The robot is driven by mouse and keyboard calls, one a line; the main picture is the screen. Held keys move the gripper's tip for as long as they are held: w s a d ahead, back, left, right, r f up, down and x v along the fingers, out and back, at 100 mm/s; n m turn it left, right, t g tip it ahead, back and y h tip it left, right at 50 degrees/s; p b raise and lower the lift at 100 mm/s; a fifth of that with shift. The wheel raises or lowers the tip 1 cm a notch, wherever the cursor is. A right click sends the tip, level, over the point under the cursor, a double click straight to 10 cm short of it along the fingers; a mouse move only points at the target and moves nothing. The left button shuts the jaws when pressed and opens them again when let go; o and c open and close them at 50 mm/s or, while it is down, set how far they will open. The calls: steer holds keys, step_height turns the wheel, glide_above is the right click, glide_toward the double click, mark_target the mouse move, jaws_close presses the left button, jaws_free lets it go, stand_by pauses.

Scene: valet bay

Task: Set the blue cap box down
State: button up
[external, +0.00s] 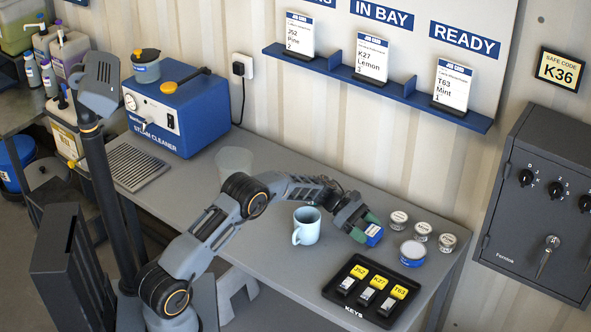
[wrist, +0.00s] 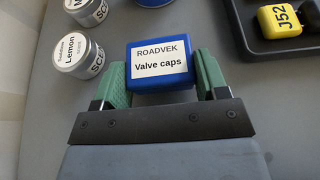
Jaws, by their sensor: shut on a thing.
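The blue cap box (wrist: 160,82) has a white label reading "ROADVEK Valve caps". My gripper (wrist: 162,84) is shut on it, with one green finger pad on each side in the wrist view. In the external view the box (external: 374,234) is at the tip of my gripper (external: 366,229), above or on the grey table (external: 290,250), between the light blue mug and the small tins. I cannot tell whether its underside touches the table.
A light blue mug (external: 306,228) stands left of the box. Several scent tins (external: 422,230) and a blue-white tin (external: 412,253) are to the right. A black key tray (external: 345,305) with yellow-tagged keys lies in front. A blue steam cleaner (external: 182,110) is at the back left.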

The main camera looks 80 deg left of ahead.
steer(key=shift+f, duration=0.3)
steer(key=shift+f, duration=0.2)
steer(key=o, duration=0.9)
steer(key=shift+o, duration=0.2)
steer(key=shift+r, duration=0.1)
steer(key=shift+r, duration=0.2)
steer(key=b+v, duration=0.2)
steer(key=v, duration=1)
steer(key=shift+f, duration=0.15)
